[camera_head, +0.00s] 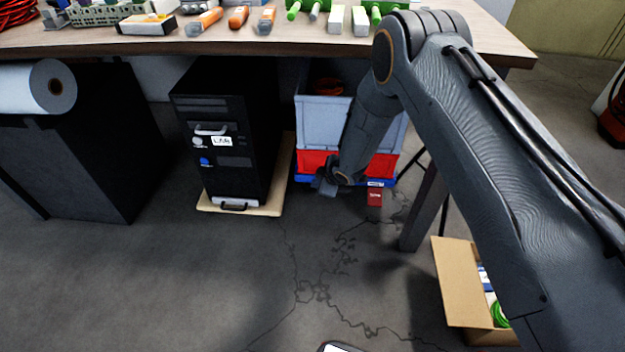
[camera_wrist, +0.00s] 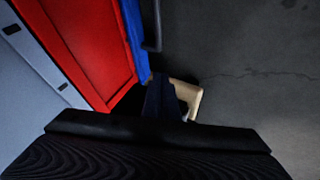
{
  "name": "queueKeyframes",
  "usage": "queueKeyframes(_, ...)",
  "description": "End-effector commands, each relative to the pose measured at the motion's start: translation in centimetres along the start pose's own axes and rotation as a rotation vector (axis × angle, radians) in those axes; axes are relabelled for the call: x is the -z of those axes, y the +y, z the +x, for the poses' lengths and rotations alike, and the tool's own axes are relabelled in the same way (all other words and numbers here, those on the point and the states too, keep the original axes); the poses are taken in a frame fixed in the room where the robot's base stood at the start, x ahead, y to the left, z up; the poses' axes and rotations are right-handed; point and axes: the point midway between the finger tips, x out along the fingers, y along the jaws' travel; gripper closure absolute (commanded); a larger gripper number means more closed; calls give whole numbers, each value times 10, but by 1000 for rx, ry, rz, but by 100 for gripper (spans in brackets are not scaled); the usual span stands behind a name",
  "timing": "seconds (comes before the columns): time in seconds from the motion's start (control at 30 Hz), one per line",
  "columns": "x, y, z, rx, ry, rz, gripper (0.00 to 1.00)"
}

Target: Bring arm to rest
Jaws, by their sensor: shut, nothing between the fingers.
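My gripper (camera_head: 328,185) hangs low in front of the stacked crates, shut and empty. Its fingertips are small and dark in the head view. In the wrist view, dark parts of my own wrist fill the bottom. I cannot tell whether the gripper touches the crates.
A grey crate (camera_head: 322,122) stands above a red crate (camera_head: 314,161). A small red box (camera_head: 375,197) is beside them. A black computer tower (camera_head: 225,140) stands left, and an open cardboard box (camera_head: 454,285) right.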

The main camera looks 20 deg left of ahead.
Motion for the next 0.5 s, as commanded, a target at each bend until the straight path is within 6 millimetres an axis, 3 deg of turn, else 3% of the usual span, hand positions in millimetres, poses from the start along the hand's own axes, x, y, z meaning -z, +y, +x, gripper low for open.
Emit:
queueKeyframes(0.03, 1, 1, -14, 0, 0, 2, 100)
queueKeyframes(0.2, 0, 1, -38, 0, -1, 2, 100)
queueKeyframes(0.5, -1, -1, -50, 1, 0, 0, 100)
